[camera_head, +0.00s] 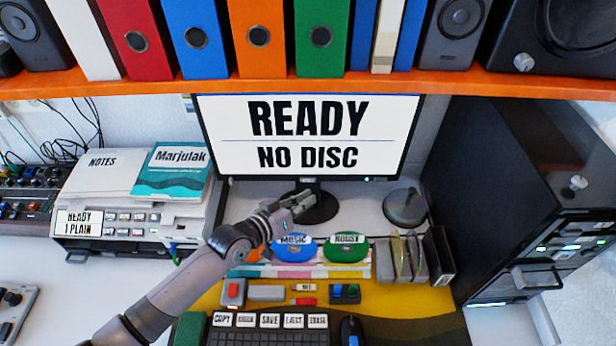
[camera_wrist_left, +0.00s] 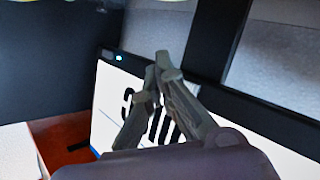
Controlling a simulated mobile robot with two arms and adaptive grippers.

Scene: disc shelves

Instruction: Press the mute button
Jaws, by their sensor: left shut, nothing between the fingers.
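No button that I can read as mute shows in either view. A small box with a red button (camera_head: 233,292) sits on the desk mat, left of centre. A row of white labelled keys (camera_head: 270,320) reads COPY, SAVE, EJECT and ERASE, with one label unclear. The monitor (camera_head: 308,137) reads READY, NO DISC; it also shows rotated in the left wrist view (camera_wrist_left: 110,88). My left gripper (camera_head: 303,199) is shut and empty, in front of the monitor's stand and behind the discs. Its fingers (camera_wrist_left: 158,75) also show in the left wrist view. My right gripper is not in view.
A blue disc (camera_head: 293,250) and a green disc (camera_head: 347,251) stand close in front of my left gripper. An orange shelf (camera_head: 300,88) with binders and speakers spans above. A printer (camera_head: 130,215) is at left, a black tower (camera_head: 500,210) at right.

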